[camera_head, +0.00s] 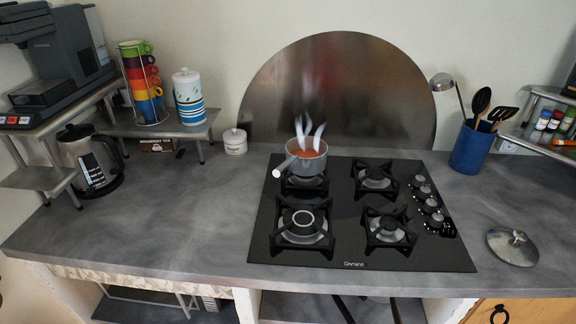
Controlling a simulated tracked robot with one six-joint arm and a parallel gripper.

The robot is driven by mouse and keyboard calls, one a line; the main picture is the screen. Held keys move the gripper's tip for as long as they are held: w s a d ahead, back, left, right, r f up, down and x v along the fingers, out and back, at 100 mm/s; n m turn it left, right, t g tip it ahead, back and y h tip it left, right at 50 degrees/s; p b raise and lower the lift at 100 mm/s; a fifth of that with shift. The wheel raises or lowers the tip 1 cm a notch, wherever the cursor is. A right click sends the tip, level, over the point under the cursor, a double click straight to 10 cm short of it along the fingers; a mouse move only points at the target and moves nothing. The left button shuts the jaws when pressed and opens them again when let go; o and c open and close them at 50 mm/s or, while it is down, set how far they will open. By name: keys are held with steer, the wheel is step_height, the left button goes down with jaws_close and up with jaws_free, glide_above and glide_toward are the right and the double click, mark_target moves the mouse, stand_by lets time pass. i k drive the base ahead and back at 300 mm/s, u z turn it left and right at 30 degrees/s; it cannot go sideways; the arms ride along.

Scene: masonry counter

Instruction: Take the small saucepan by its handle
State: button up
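The small saucepan (308,165) stands on the back-left burner of the black gas hob (345,257). It is grey and holds something orange-red, with pale wisps like steam or flame rising above it. Its handle (284,167) is light-coloured and points to the front left, out past the pan's rim. My gripper does not show in this view, so its place and state are hidden.
A round metal lid (512,246) lies right of the hob. A blue utensil pot (476,148) stands at the back right. A small white jar (235,142), kettle (89,165) and mug rack (144,85) are to the left. The counter (190,215) left of the hob is clear.

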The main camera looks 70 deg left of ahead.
mark_target(308, 163)
steer(key=u, duration=0.05)
steer(key=k, duration=1.15)
steer(key=u, duration=2.5)
steer(key=i, duration=0.95)
steer(key=u, duration=0.05)
